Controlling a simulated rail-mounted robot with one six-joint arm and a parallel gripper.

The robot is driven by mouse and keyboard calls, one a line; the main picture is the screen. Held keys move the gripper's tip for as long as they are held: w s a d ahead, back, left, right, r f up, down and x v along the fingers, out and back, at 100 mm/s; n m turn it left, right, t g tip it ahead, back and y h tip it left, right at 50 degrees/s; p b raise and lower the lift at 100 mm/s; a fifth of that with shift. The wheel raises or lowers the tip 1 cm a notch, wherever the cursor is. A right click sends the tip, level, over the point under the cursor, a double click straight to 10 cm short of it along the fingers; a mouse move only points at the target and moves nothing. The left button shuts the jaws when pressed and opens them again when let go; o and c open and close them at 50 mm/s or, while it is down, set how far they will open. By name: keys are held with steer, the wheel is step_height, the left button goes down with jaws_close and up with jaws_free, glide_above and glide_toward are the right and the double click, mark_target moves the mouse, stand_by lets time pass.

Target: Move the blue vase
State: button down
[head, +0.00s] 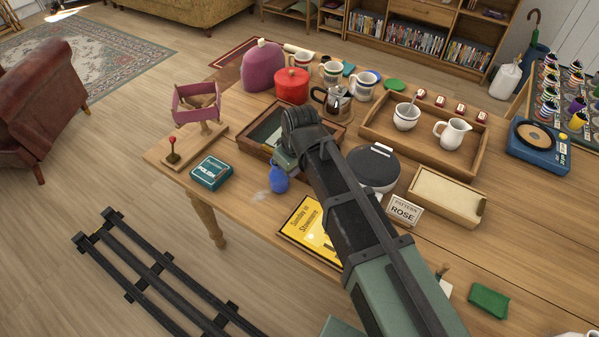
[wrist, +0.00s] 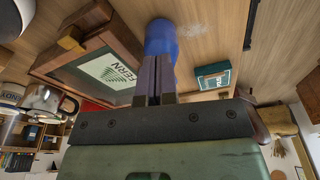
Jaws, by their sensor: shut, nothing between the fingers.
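The small, rounded blue vase (head: 279,179) stands on the wooden table, near its front edge. It also shows at the top of the wrist view (wrist: 160,40), right beyond my fingertips. My gripper (head: 284,165) is at the vase's far side in the head view, mostly hidden by the wrist and arm. In the wrist view, my gripper (wrist: 156,62) has its two dark fingers together with nothing between them. The fingertips overlap the vase's lower outline there; I cannot tell whether they touch it.
A wooden tray (head: 247,147) with a FERN card (wrist: 112,71) lies close beside the vase. A teal POLISH box (head: 211,173) is to its left, and a yellow sign (head: 303,228) in front right.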

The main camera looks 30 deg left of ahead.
mark_target(279, 175)
steer(key=a, duration=0.2)
steer(key=w+a, duration=0.1)
steer(key=a, duration=0.1)
steer(key=w+a, duration=0.1)
steer(key=a, duration=0.2)
steer(key=shift+w+a, duration=0.1)
steer(key=shift+w, duration=0.05)
steer(key=shift+d+f+b, duration=0.25)
steer(key=shift+f+b, duration=0.6)
steer(key=shift+s+d+r, duration=0.25)
steer(key=shift+s, duration=0.05)
steer(key=d, duration=0.2)
steer(key=s+d, duration=0.1)
steer(key=d, duration=0.1)
steer(key=shift+s+d, duration=0.1)
steer(key=shift+s, duration=0.1)
